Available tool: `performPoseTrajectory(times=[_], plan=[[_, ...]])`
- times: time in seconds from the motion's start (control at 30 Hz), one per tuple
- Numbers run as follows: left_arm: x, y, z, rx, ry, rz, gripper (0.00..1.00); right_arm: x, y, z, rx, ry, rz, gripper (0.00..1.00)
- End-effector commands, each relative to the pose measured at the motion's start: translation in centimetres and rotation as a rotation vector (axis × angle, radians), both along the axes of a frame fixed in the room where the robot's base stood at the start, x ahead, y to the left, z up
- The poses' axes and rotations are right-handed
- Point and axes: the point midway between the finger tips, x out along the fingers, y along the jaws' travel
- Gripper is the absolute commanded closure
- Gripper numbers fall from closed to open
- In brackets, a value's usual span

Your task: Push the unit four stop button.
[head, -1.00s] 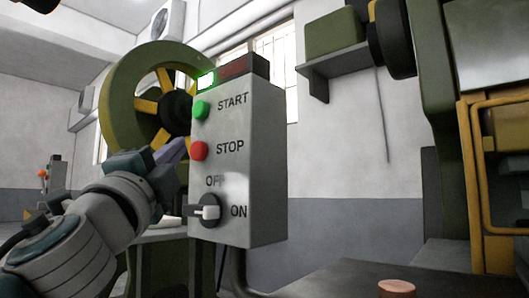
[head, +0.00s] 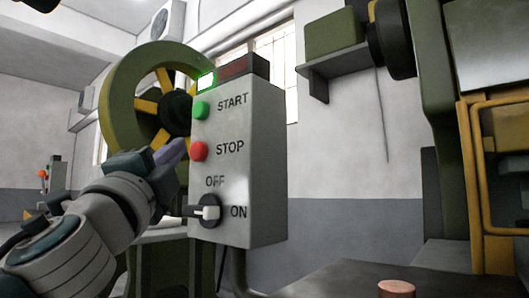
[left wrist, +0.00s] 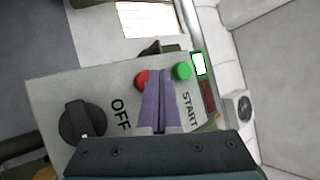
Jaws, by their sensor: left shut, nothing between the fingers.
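A grey control box (head: 262,150) stands in the middle of the head view. On it are a green START button (head: 201,110), a red STOP button (head: 199,151) and a rotary switch (head: 207,211) below. My left gripper (head: 184,146) is shut and empty, its purple fingers just left of the STOP button. In the left wrist view the purple fingertips (left wrist: 158,75) partly cover the red STOP button (left wrist: 142,79), beside the green button (left wrist: 183,71). I cannot tell whether they touch the red button. My right gripper is not in view.
A green indicator (head: 206,80) is lit on top of the box, beside a dark red one. A large green wheel with yellow spokes (head: 118,95) stands behind the arm. A copper-coloured cylinder (head: 396,288) sits on the dark surface (head: 340,278) at the front.

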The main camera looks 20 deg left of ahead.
Motion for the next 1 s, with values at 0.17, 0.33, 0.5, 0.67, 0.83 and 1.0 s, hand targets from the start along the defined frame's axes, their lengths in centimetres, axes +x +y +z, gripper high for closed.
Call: performPoseTrajectory(times=[0.17, 0.33, 0.5, 0.67, 0.83, 1.0], plan=[[0.0, 0.0, 0.0, 0.0, 0.0, 0.0, 1.0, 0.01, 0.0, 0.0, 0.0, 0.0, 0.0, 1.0], [0.0, 0.0, 0.0, 0.0, 0.0, 0.0, 1.0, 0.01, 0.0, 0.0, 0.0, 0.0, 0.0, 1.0], [0.0, 0.0, 0.0, 0.0, 0.0, 0.0, 1.0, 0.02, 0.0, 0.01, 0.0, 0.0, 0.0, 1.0], [0.22, -0.09, -0.08, -0.001, 0.0, -0.001, 1.0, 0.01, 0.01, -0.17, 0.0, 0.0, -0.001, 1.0], [0.73, -0.32, -0.05, -0.001, -0.001, 0.0, 1.0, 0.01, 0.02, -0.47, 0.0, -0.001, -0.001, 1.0], [0.8, -0.34, 0.0, 0.0, 0.0, 0.0, 1.0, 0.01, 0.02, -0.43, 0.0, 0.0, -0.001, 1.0]])
